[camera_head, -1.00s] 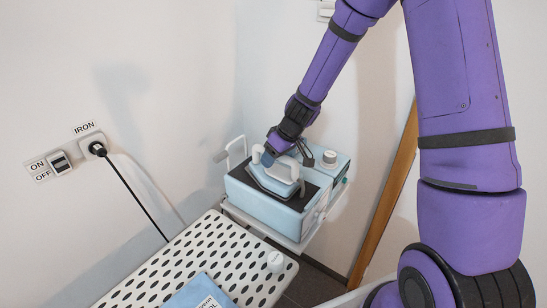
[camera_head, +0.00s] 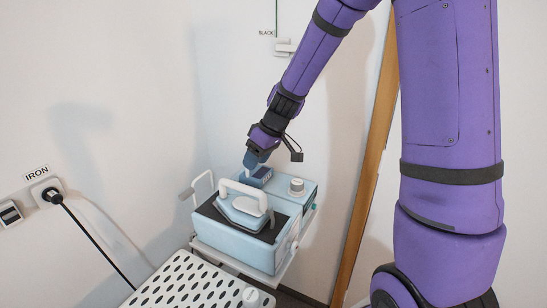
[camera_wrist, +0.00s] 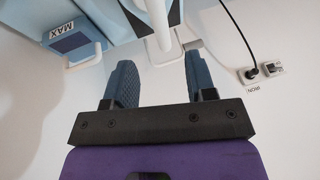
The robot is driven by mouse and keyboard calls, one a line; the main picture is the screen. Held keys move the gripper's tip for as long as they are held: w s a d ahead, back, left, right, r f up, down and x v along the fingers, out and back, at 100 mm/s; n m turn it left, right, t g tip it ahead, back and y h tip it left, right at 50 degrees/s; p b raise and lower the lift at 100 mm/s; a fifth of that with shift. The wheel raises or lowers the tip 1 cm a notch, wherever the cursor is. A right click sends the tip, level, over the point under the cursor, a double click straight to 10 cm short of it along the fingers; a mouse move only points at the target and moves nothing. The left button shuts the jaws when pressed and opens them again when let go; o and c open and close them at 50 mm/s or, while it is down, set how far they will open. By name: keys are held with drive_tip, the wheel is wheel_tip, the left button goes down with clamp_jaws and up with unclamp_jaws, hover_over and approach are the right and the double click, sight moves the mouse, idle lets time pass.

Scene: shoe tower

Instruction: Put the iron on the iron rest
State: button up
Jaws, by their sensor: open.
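The light-blue iron (camera_head: 243,210) with a white handle sits on the dark top of the iron rest (camera_head: 232,240), a pale blue box unit beyond the ironing board. The iron's white handle also shows at the top of the wrist view (camera_wrist: 159,20). My gripper (camera_head: 252,160) is above and behind the iron, apart from its handle. In the wrist view its two blue fingers (camera_wrist: 158,75) stand wide apart with nothing between them.
The perforated white ironing board (camera_head: 190,285) lies in front of the rest. A plug labelled IRON (camera_head: 50,192) is in the left wall socket, with a black cable. A knob (camera_head: 297,186) and a dark blue MAX panel (camera_wrist: 70,45) are on the unit. A wooden post stands to the right.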

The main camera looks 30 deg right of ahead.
drive_tip(key=s+r+m+h, duration=0.2)
drive_tip(key=s+r, duration=1)
drive_tip(key=r, duration=0.1)
drive_tip(key=s+d+r+m+t+h, duration=0.1)
drive_tip(key=s+r+m, duration=0.1)
drive_tip(key=s, duration=0.6)
drive_tip(key=s+d+r+m+t+h, duration=0.1)
drive_tip(key=s+r+m, duration=0.1)
drive_tip(key=s, duration=0.6)
drive_tip(key=shift+s+d+r+t, duration=0.25)
drive_tip(key=shift+r+t, duration=0.05)
drive_tip(key=shift+r, duration=0.35)
drive_tip(key=shift+a, duration=0.15)
